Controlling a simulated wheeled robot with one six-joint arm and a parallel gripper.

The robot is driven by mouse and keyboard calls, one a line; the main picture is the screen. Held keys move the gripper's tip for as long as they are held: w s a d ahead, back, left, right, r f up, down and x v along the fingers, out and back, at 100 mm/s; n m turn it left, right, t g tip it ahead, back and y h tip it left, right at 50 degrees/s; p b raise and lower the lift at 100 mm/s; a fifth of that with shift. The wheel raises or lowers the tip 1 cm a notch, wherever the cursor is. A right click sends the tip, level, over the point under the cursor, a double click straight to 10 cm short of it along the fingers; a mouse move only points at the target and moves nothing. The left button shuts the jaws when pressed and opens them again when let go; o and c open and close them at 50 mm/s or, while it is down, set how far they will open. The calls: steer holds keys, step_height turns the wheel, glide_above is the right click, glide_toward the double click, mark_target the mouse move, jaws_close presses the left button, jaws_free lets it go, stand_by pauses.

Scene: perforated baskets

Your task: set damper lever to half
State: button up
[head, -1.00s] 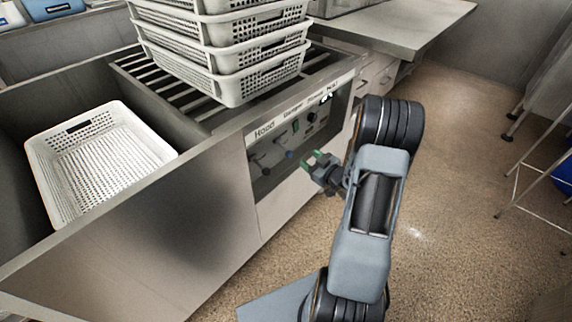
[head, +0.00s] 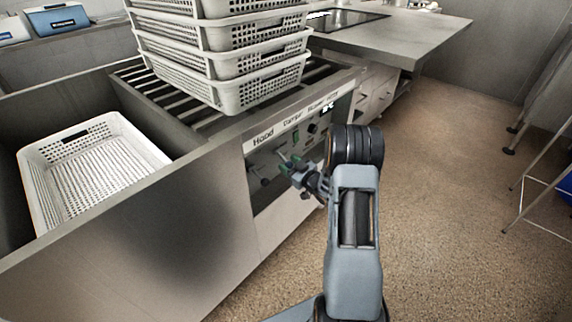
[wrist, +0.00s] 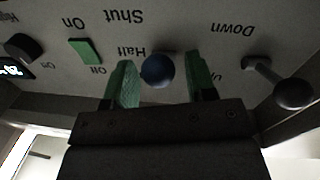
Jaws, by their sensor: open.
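The damper lever shows as a blue ball knob (wrist: 157,70) in the wrist view, beside the upside-down word "Half", with "Shut" above it. The rest of its lever is hidden behind the ball. My gripper (wrist: 164,84) is open, its green fingertips on either side of the knob. The knob sits closer to the left finger, with a clear gap to the right one; contact cannot be told. In the head view my gripper (head: 290,165) is at the control panel (head: 262,162) under the "Damper" label and hides the blue knob.
In the wrist view, a dark-knobbed lever (wrist: 293,92) by "Down" is at right; a green switch (wrist: 85,50) and a black dial (wrist: 22,47) are at left. Stacked white baskets (head: 250,85) stand above the panel. Another basket (head: 90,170) sits in the basin.

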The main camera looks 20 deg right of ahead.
steer(key=shift+x, duration=0.9)
steer(key=shift+c, duration=0.2)
jaws_close()
